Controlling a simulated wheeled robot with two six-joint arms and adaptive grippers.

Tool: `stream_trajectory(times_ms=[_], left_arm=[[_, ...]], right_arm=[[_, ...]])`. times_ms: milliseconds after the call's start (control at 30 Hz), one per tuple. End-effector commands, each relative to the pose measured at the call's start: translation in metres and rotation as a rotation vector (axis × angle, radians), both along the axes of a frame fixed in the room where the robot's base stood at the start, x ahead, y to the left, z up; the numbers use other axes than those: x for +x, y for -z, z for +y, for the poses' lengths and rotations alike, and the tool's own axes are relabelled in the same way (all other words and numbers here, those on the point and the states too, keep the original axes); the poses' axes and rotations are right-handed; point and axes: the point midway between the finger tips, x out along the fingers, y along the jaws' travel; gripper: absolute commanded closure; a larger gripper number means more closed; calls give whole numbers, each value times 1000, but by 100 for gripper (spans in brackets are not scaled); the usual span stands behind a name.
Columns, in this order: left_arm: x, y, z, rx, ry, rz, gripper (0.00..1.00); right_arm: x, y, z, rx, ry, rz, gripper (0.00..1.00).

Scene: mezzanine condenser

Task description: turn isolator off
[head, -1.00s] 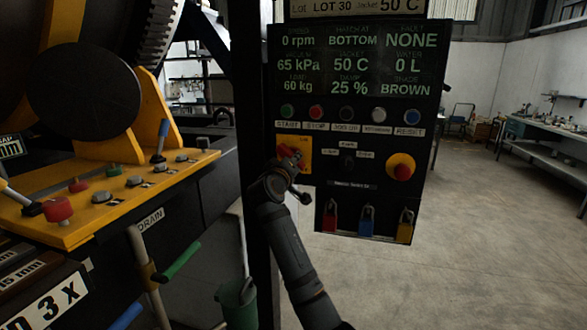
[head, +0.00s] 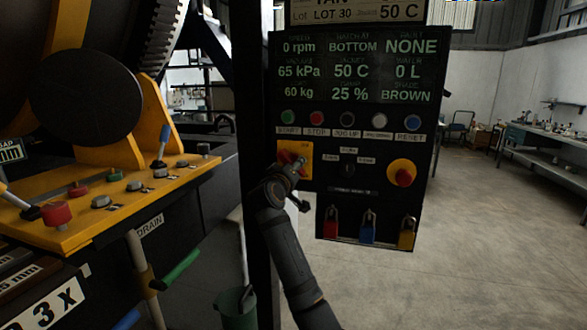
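The isolator is a red rotary handle (head: 286,157) on a yellow square plate (head: 307,149) at the left side of the black control panel. My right gripper (head: 299,164) is at the front of the handle, its arm rising from the bottom of the head view. The gripper overlaps the lower right part of the handle, hiding much of it. The handle's exact angle is hard to read. I cannot tell whether the fingers are closed on the handle or only touching it. My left gripper is not in view.
A row of buttons (head: 345,119) and a display (head: 355,70) sit above the isolator. A dark post (head: 255,130) stands close left, beside a yellow lever console (head: 120,197). Floor at right is open.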

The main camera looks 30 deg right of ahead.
Motion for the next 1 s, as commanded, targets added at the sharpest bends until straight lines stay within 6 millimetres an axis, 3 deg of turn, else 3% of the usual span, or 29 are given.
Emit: stream_trajectory(times_ms=[267, 700, 1000], left_arm=[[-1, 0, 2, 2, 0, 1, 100], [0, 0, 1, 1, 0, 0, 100], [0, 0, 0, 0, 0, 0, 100]], right_arm=[[-4, 0, 5, -1, -1, -1, 55], [-65, 1, 79, 5, -5, -1, 55], [-79, 0, 91, -1, 1, 0, 55]])
